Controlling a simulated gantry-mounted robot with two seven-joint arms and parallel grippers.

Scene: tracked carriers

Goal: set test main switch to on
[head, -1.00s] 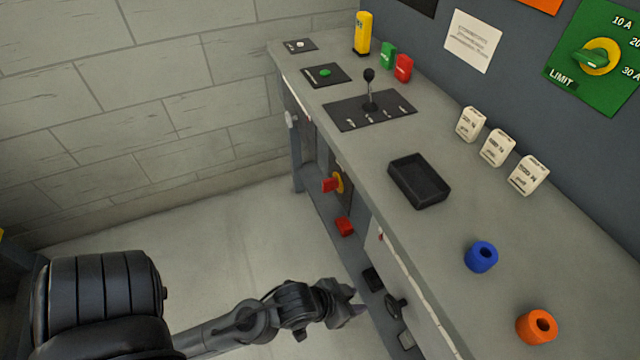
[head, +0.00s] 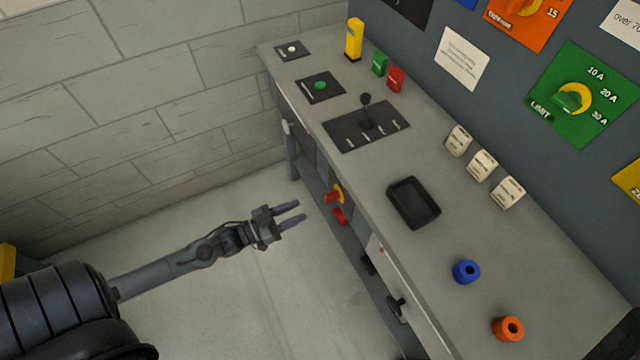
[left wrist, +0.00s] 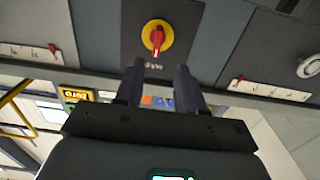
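The likely test main switch is a red rotary handle on a yellow disc (head: 335,194), on the front face of the bench below the worktop. In the left wrist view the red handle on its yellow disc (left wrist: 157,39) sits on a dark panel, upper middle, with a label too small to read. My left gripper (head: 295,214) is open and empty, left of the switch and apart from it, pointing toward the bench. Its two fingers (left wrist: 158,85) show just below the switch in the left wrist view. My right gripper is not in view.
The bench worktop (head: 437,253) holds a black tray (head: 413,202), a lever plate (head: 366,126), blue (head: 466,271) and orange (head: 508,328) rings and several small blocks. Floor left of the bench is clear.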

